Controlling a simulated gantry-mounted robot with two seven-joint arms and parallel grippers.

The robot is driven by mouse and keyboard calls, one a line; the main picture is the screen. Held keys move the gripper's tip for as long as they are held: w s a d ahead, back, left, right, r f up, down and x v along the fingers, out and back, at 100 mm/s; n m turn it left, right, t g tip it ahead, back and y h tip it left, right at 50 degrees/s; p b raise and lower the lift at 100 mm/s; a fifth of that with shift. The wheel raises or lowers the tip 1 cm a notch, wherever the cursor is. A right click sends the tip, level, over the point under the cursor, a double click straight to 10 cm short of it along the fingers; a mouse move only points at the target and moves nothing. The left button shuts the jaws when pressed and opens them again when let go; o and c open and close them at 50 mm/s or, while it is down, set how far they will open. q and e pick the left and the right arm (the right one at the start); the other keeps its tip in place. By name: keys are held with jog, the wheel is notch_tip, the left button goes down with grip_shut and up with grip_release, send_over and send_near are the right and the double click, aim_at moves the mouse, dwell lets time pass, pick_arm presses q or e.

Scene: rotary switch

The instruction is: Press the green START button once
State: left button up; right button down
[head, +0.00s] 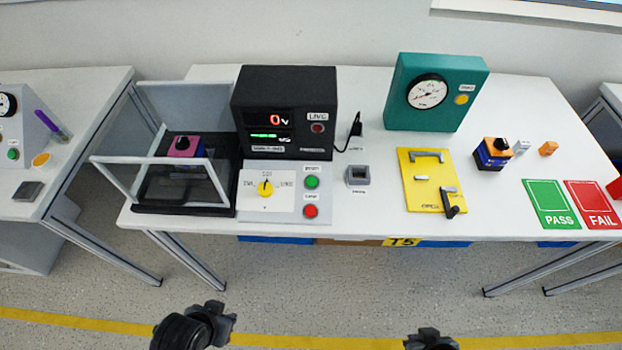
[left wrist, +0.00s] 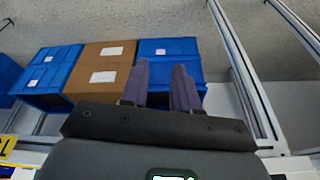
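The green START button (head: 312,182) is on the light grey control panel (head: 285,208) at the table's front, with a small label above it. The red button (head: 311,211) sits just below it. My left gripper (head: 226,314) is in front of the table, over the floor, well apart from the button. In the left wrist view its two fingers (left wrist: 163,86) stand apart with a narrow empty gap. My right gripper (head: 430,341) is at the bottom edge of the head view, partly cut off, and its fingers cannot be made out.
A rotary switch with a yellow knob (head: 265,188) is left of the buttons. A black meter (head: 286,85) showing red 0 V stands behind. A clear-walled test enclosure (head: 185,207) is at left. A grey socket (head: 358,176) and yellow plate (head: 418,198) are at right.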

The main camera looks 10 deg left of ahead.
pick_arm(q)
grip_shut()
dwell(1.4)
